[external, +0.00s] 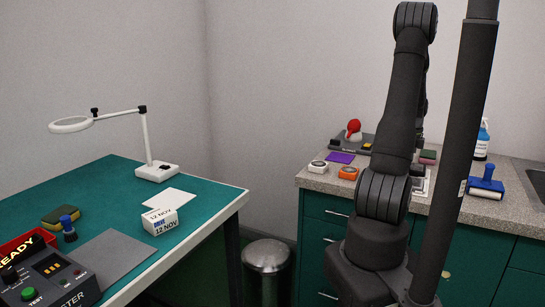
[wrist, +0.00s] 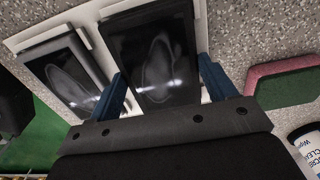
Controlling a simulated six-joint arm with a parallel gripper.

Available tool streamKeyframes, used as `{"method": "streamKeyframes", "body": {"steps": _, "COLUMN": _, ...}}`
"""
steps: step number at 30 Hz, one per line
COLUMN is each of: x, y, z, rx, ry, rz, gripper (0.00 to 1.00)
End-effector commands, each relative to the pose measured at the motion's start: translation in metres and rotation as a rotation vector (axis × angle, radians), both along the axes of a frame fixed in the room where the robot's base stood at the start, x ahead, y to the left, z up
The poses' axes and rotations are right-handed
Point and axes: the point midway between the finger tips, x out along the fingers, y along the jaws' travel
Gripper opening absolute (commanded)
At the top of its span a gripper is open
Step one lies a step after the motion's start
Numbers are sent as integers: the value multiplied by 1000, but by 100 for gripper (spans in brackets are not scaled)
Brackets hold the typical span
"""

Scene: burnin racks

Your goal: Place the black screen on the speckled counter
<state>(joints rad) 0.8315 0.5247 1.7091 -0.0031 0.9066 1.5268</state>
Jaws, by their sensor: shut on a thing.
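Two black screens with glossy faces show in the wrist view. One black screen (wrist: 155,60) is between the two blue fingers of my gripper (wrist: 165,88), which is shut on it. The other black screen (wrist: 66,75) lies beside it on the left. White holder edges (wrist: 112,8) show around both; I cannot tell whether the gripped screen is clear of the white holder. The speckled counter (wrist: 245,35) lies around them and also shows in the external view (external: 312,181). In the external view my arm hides the gripper and the screens.
A red and green sponge (wrist: 285,85) and a bottle (wrist: 308,148) are to the right in the wrist view.

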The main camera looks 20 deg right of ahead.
Motion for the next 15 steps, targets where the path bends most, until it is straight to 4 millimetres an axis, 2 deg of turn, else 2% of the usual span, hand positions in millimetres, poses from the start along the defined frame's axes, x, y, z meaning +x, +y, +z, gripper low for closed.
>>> {"method": "streamKeyframes", "body": {"steps": 9, "x": 0, "y": 0, "z": -7, "rx": 1, "ry": 1, "rz": 0, "gripper": 46}}
{"method": "streamKeyframes", "body": {"steps": 10, "x": 0, "y": 0, "z": -6, "rx": 1, "ry": 1, "rz": 0, "gripper": 83}}
{"method": "streamKeyframes", "body": {"steps": 12, "x": 0, "y": 0, "z": -6, "rx": 1, "ry": 1, "rz": 0, "gripper": 96}}
{"method": "streamKeyframes", "body": {"steps": 13, "x": 0, "y": 0, "z": -6, "rx": 1, "ry": 1, "rz": 0, "gripper": 100}}
{"method": "streamKeyframes", "body": {"steps": 15, "x": 0, "y": 0, "z": -6, "rx": 1, "ry": 1, "rz": 0, "gripper": 100}}
